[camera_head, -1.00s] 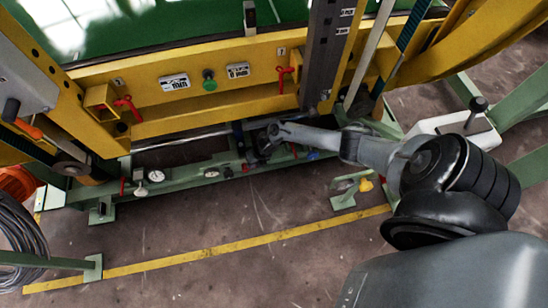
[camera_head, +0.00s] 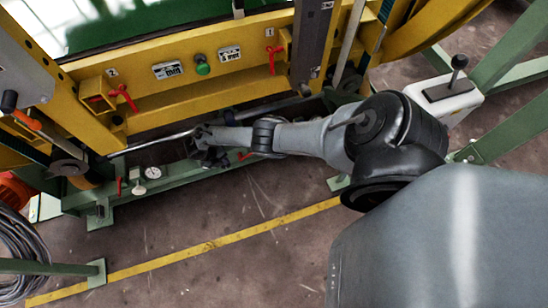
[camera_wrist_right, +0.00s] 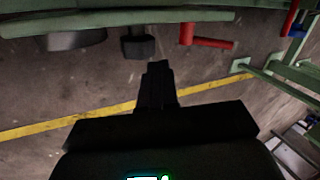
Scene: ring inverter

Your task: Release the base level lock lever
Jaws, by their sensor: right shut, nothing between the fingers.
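The green base rail (camera_head: 180,178) runs along the foot of the yellow frame. A red lever (camera_head: 119,186) stands at its left part, beside small round gauges (camera_head: 153,172). I cannot tell which red lever is the base level lock lever. My right gripper (camera_head: 207,155) is at the rail, right of the gauges, dark and partly hidden by its own wrist. In the right wrist view its fingers (camera_wrist_right: 157,85) are shut and empty. They point toward a black knob (camera_wrist_right: 138,45), apart from it; a red lever (camera_wrist_right: 207,42) is right of them. My left gripper is out of view.
The yellow beam (camera_head: 190,108) above carries a green button (camera_head: 202,66) and red levers (camera_head: 272,58). A cable coil (camera_head: 20,250) lies at the left. A white box with a black-knobbed lever (camera_head: 445,95) is at the right. The floor in front is clear.

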